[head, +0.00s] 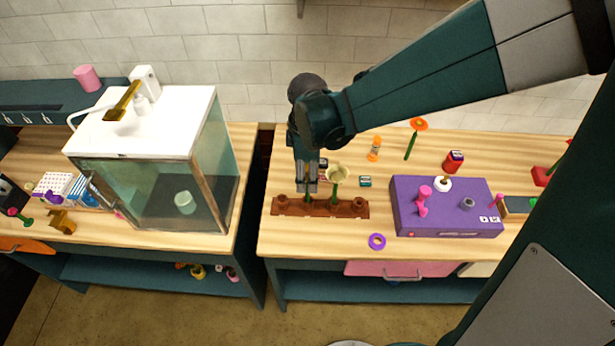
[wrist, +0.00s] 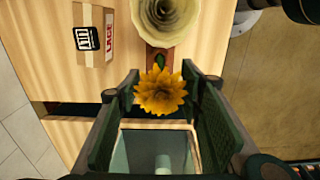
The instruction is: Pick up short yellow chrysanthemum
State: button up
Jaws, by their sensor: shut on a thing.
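The short yellow chrysanthemum (wrist: 161,91) shows in the wrist view, its yellow bloom facing the camera between the two fingers. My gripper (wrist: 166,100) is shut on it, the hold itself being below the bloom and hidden. In the head view my gripper (head: 307,186) points down over the left part of a brown rack (head: 325,209). A bit of green stem shows below the fingertips there, and the bloom is hidden by the gripper. I cannot tell whether the stem is still in the rack.
A cream cone-shaped flower (head: 338,173) on a green stem stands in the rack, close right of my gripper. An orange flower (head: 418,124), a purple box (head: 445,207) and a purple ring (head: 377,241) are further right. A glass tank (head: 165,165) stands left, across a gap.

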jog(key=shift+r, duration=4.8)
